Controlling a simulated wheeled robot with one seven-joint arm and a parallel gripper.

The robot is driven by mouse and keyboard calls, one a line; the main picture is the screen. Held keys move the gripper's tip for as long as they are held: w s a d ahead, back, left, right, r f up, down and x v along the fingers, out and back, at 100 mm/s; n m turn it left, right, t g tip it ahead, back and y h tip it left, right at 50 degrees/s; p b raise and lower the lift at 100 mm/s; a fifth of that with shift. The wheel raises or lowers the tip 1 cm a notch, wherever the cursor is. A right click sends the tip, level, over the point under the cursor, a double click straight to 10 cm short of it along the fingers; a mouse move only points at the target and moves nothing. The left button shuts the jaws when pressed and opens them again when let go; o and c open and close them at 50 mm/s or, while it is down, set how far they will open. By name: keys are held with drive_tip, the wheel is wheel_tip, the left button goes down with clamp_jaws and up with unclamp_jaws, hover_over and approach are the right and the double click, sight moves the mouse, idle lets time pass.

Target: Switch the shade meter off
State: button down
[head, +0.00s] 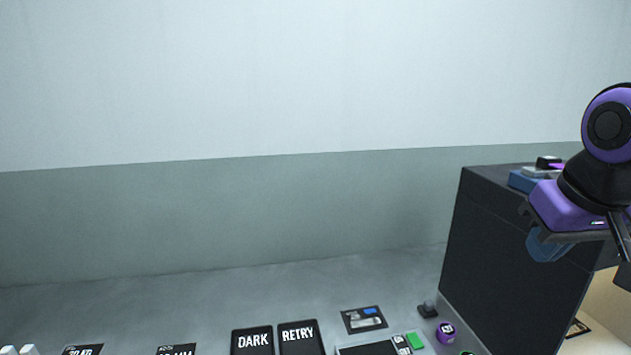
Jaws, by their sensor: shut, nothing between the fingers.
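A low device with a dark screen (367,349) and a green block (414,341) at its corner is cut off by the bottom edge in the head view. It may be the shade meter; I cannot read a label or see a switch state. My gripper (547,247) hangs at the right, in front of the black cabinet, below its purple wrist. It is shut and empty, and apart from the device, up and to its right.
Black signs reading DARK (252,341) and RETRY (301,338) stand left of the device. A small card (364,319), a dark knob-like piece (428,310) and a purple round piece (447,332) lie nearby. The black cabinet (505,260) bears a blue item (524,182). The grey surface behind is clear.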

drive_tip(key=s+r, duration=0.2)
drive_tip(key=s, duration=0.4)
drive_tip(key=shift+d+r+t, duration=0.15)
drive_tip(key=shift+d+t, duration=0.2)
drive_tip(key=shift+t, duration=0.05)
drive_tip(key=shift+w, duration=0.15)
drive_tip(key=n+g, duration=0.2)
drive_tip(key=g, duration=0.3)
hover_over(413, 336)
wheel_tip(413, 336, down, 24)
drive_tip(key=shift+r, duration=0.15)
wheel_tip(413, 336, down, 14)
idle(0.3)
